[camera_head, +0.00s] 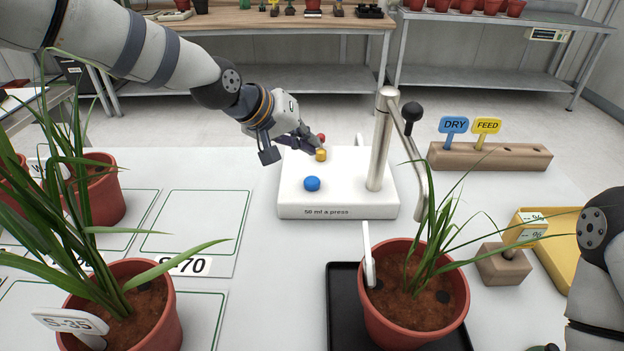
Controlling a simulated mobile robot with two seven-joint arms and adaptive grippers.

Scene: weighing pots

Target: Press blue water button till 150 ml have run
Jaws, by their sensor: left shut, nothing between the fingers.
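The blue button (312,184) is on the white dispenser base (340,212), at its front left. The base front reads "50 ml a press". A yellow button (321,155) and a red button (321,138) sit behind the blue one. A metal column (381,140) with a black-knobbed lever (411,118) rises from the base. My left gripper (306,143) is shut and empty, over the back left of the base beside the yellow and red buttons; I cannot tell if it touches them. It is apart from the blue button. My right gripper is out of view.
A potted plant (412,305) stands on a black tray (340,300) in front of the dispenser. More potted plants (130,310) stand at the left on marked places. A wooden block (500,158) holds DRY and FEED tags. My right arm is at the right edge.

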